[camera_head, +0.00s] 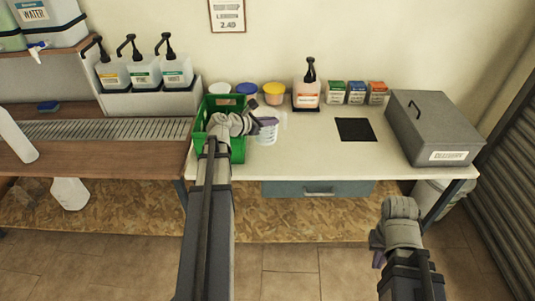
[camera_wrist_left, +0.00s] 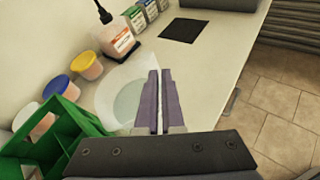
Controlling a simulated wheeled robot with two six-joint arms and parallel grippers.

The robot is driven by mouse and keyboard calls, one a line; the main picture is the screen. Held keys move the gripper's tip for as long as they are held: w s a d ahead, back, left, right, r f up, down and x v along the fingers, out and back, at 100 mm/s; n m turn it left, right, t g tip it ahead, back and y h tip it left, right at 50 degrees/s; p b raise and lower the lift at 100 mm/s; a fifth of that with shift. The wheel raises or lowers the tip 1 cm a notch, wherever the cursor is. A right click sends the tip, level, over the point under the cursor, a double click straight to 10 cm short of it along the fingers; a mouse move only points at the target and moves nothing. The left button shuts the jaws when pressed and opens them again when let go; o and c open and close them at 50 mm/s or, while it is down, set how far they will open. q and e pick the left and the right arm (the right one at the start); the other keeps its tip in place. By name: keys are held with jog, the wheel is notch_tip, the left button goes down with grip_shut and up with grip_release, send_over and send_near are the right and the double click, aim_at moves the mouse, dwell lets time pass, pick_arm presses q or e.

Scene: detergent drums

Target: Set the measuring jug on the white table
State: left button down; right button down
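The measuring jug (camera_head: 267,134) is clear with blue markings and is just right of the green crate (camera_head: 239,150) in the head view. It also shows in the left wrist view as a translucent round vessel (camera_wrist_left: 122,98) seen from above. My left gripper (camera_head: 268,121) is at the jug's upper side. In the left wrist view its purple fingers (camera_wrist_left: 158,98) are nearly together, with a thin pale strip between them, and look shut on the jug's edge or handle. I cannot tell whether the jug's base touches the white table (camera_head: 335,160). My right gripper (camera_head: 378,259) hangs low in front of the table, its fingers mostly hidden.
Several lidded tubs (camera_head: 246,89), a red-labelled pump bottle (camera_head: 307,94) and small boxes (camera_head: 356,92) line the back. A black mat (camera_head: 355,129) and a grey box (camera_head: 434,128) are on the right. The table's front middle is clear.

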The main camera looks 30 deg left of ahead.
pick_arm(q)
jog(key=shift+f+b, duration=2.85)
jog(key=shift+f, duration=0.15)
notch_tip(320, 180, down, 4)
jog(key=b, duration=0.3)
jog(key=shift+r+b, duration=0.15)
jog(key=shift+b, duration=0.2)
jog(key=c, duration=1.5)
grip_release()
jog(key=o, duration=0.5)
